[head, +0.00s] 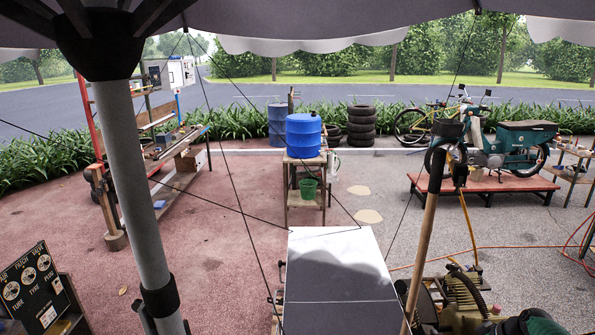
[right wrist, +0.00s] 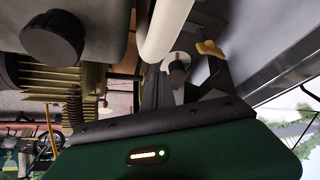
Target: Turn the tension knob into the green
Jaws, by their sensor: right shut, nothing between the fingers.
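In the right wrist view, a small round dial (right wrist: 178,58) with white, green and red parts shows just beyond the fingers. A dark round piece, perhaps the tension knob (right wrist: 177,74), sits in front of it; I cannot tell which way it points. My right gripper (right wrist: 187,88) is shut with nothing between its fingers, close to the dial; whether it touches the knob is unclear. The compressor cart (head: 460,296) is at the lower right of the head view, where the dial cannot be made out. My left gripper is not in view.
A large black ribbed cap (right wrist: 52,38), finned brass-coloured metal (right wrist: 55,84), a pale tube (right wrist: 165,25) and a yellow lever (right wrist: 209,47) crowd the gripper. A grey-topped table (head: 335,270) stands left of the cart. A wooden pole (head: 428,225) rises beside it.

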